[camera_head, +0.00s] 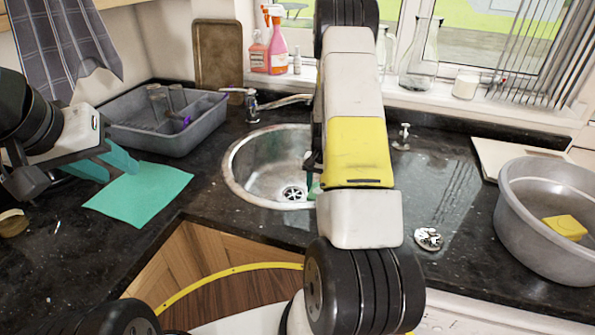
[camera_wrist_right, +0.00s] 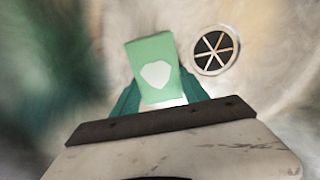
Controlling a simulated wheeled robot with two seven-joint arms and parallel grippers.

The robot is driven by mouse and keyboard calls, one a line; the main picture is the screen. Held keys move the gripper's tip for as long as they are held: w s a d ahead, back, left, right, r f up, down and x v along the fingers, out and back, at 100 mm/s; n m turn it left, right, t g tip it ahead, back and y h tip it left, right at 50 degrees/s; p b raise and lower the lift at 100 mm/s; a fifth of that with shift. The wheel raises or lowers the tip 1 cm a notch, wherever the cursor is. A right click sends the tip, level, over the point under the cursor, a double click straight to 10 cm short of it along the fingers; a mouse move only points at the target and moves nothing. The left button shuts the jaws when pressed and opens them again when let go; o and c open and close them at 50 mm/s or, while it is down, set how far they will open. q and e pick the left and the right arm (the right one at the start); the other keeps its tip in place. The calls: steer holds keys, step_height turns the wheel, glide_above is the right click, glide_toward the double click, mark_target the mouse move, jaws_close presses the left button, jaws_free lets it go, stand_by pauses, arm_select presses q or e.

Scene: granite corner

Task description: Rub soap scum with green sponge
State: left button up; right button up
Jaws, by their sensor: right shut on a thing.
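The green sponge (camera_wrist_right: 153,62) is between the teal fingers of my right gripper (camera_wrist_right: 158,92) in the right wrist view, with a pale rounded patch on its face. The gripper is shut on it and is over the sink bowl, left of the drain in that view. In the head view my right arm hides most of this gripper; only a bit of green (camera_head: 313,187) shows beside the arm. The round metal sink (camera_head: 240,165) has cloudy, dull marks inside, but I cannot clearly tell soap scum. My left gripper (camera_head: 118,171) is open and empty above a green cloth.
The green cloth (camera_head: 140,194) lies left of the sink, with a grey dish tub (camera_head: 170,139) behind it. The faucet (camera_head: 252,103) stands at the sink's back edge. A grey basin (camera_head: 515,225) holding a yellow sponge (camera_head: 565,227) stands at the right. Bottles line the windowsill.

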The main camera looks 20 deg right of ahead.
steer(key=shift+s+d+r, duration=0.1)
steer(key=shift+s+d, duration=0.6)
steer(key=shift+d, duration=0.2)
steer(key=shift+s+d, duration=0.65)
steer(key=shift+d, duration=0.25)
steer(key=shift+d+r, duration=0.15)
steer(key=shift+r, duration=1.25)
steer(key=shift+d+r, duration=0.1)
steer(key=shift+r, duration=1.3)
steer(key=shift+a+r, duration=0.15)
steer(key=shift+r, duration=0.1)
steer(key=shift+a+r, duration=0.1)
steer(key=shift+r, duration=1.4)
steer(key=shift+r, duration=0.1)
